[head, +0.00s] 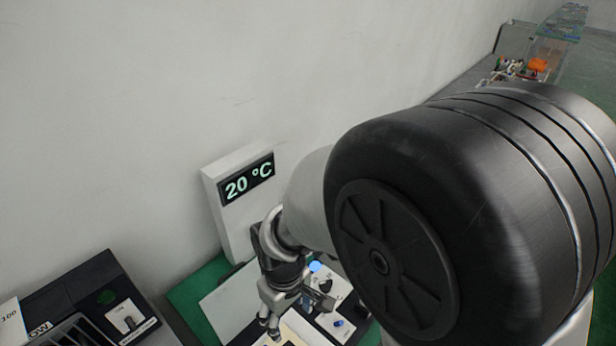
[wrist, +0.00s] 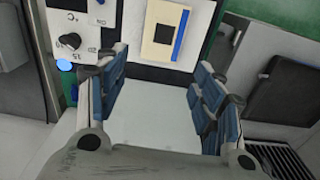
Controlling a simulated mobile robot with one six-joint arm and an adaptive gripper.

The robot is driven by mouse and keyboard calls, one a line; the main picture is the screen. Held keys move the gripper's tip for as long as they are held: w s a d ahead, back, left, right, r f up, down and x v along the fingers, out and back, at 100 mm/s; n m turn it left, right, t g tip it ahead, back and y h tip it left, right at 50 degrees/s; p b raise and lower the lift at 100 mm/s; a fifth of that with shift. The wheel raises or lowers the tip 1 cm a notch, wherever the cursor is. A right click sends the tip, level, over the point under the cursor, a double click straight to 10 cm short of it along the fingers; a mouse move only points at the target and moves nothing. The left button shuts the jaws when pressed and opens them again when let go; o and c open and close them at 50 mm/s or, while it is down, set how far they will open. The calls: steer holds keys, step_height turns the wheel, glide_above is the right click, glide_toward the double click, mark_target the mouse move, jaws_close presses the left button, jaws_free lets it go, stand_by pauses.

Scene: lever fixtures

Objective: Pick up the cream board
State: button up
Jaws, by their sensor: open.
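The cream board (wrist: 160,50) shows at the top of the wrist view, flat on a pale surface. It has a black square and a blue strip along one side. In the head view only part of the cream board (head: 290,336) shows at the bottom edge, beside my gripper's fingers. My gripper (head: 270,321) points down over it in the head view. In the wrist view my gripper (wrist: 158,85) has its blue-padded fingers wide apart with nothing between them. The board lies beyond the fingertips in that view. Whether the fingers touch it I cannot tell.
A white panel with a knob (wrist: 70,40) and a blue button (wrist: 65,65) stands beside the board. A display reading 20 °C (head: 247,179) stands by the wall. A black box (head: 90,295) with a switch is at lower left. My arm hides much of the right side.

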mark_target(287, 340)
steer(key=shift+o, duration=1.3)
steer(key=shift+w+a+f, duration=0.1)
steer(key=shift+a+f, duration=0.05)
steer(key=shift+f, duration=0.4)
steer(key=shift+w+a+f, duration=0.1)
steer(key=shift+a+f, duration=0.05)
steer(key=shift+f, duration=0.35)
steer(key=o, duration=0.5)
step_height(287, 340, down, 12)
steer(key=b, duration=0.3)
steer(key=shift+s, duration=0.15)
steer(key=shift+s+f+b, duration=0.15)
steer(key=shift+f+b, duration=0.4)
steer(key=shift+f, duration=0.7)
steer(key=shift+s+f+b, duration=0.15)
steer(key=shift+f+b, duration=0.35)
steer(key=shift+f, duration=0.75)
